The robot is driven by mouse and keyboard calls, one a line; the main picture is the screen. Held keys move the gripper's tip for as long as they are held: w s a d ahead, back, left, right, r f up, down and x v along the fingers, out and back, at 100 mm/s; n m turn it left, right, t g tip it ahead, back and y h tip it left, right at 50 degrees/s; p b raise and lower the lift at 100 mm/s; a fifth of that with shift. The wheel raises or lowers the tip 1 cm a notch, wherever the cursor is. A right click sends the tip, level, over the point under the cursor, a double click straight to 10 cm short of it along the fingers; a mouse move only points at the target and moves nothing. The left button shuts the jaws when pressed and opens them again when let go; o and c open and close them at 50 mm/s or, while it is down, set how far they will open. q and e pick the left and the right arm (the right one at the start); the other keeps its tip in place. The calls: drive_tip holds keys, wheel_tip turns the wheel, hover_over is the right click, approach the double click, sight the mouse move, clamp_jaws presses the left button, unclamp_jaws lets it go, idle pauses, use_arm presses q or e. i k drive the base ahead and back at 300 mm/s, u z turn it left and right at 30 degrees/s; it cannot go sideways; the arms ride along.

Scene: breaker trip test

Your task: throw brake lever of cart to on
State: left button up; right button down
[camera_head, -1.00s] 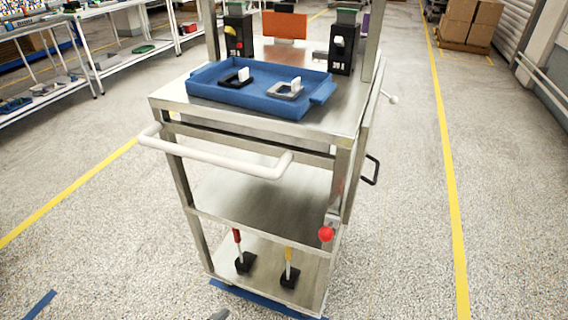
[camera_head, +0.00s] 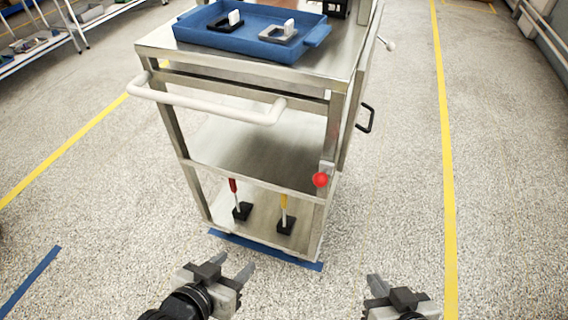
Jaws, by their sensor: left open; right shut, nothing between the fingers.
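The metal cart (camera_head: 235,177) stands ahead of me. A lever with a red ball knob (camera_head: 320,180) is at its front right post, near the lower shelf. On the bottom shelf stand a red-handled lever (camera_head: 234,186) and a yellow-handled lever (camera_head: 284,201), each on a black base. No marking shows which is the brake lever, and I see no on or off label. My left gripper (camera_head: 237,267) is open and empty at the bottom, in front of the cart. My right gripper (camera_head: 376,282) is shut and empty at lower right, apart from the cart.
A white push handle (camera_head: 205,105) juts from the cart's front. A blue tray (camera_head: 240,42) with two small fixtures sits on top. A black handle (camera_head: 367,118) sticks out on the right side. Shelving stands at upper left. The floor around the cart is clear.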

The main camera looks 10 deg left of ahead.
sight(321, 179)
drive_tip(key=u, duration=2)
drive_tip(key=k, duration=1.1)
drive_tip(key=z, duration=1.85)
drive_tip(key=i, duration=0.5)
drive_tip(key=u, duration=0.1)
